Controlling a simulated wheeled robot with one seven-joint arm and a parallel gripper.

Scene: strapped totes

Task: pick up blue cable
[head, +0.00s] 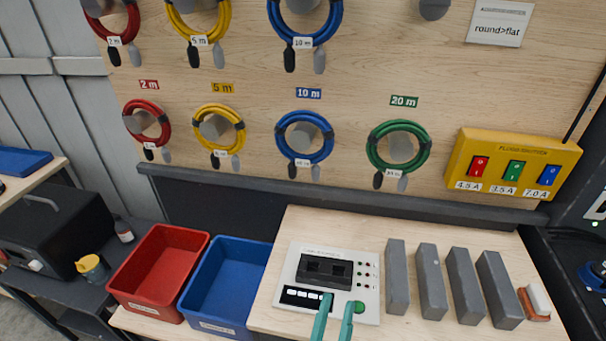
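A coiled blue cable (304,158) hangs on a peg in the lower row of the wooden board, under a blue "10 m" label (308,93). A second coiled blue cable (303,42) hangs above it, cut off by the top of the picture. Both have dark and grey connector ends hanging down and a white tag. My gripper (338,300) shows as two teal fingers at the bottom, apart and with nothing visible between them. It is in front of the tester box, well below both blue cables.
Red (147,143), yellow (219,152) and green (398,169) coils hang beside the lower blue one. A dark ledge (340,198) runs below them. On the bench are a red tote (205,238), a blue tote (263,246), a white tester (367,255) and several grey blocks (431,283).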

